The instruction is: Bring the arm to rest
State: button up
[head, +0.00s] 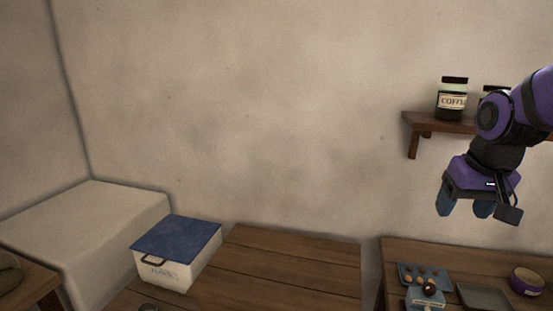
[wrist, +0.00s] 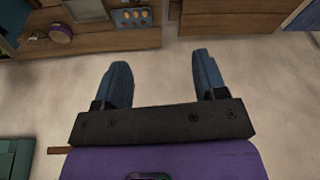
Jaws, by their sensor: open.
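My gripper (head: 465,209) hangs at the right of the head view, fingers pointing down, at the end of my purple arm. It is in the air, in front of the wall and below the level of the wall shelf. In the wrist view my gripper (wrist: 163,85) shows two blue fingers set wide apart. Nothing is between them; pale floor or wall surface shows beyond. Much of my arm is outside the head view.
A wall shelf (head: 420,120) holds a coffee jar (head: 452,100), close to my arm. Below are a wooden counter (head: 395,257) with a blue egg tray (head: 412,268), a purple bowl (head: 527,281) and a grey tray (head: 485,296). A blue-lidded box (head: 165,270) stands left.

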jog(key=s+a+r+t, duration=0.1)
jog(key=s+a+r, duration=0.1)
jog(key=s, duration=0.5)
jog(key=s+a+r+n+t, duration=0.1)
jog(key=s+r, duration=0.2)
jog(key=s, duration=0.4)
jog(key=shift+a+r, duration=0.35)
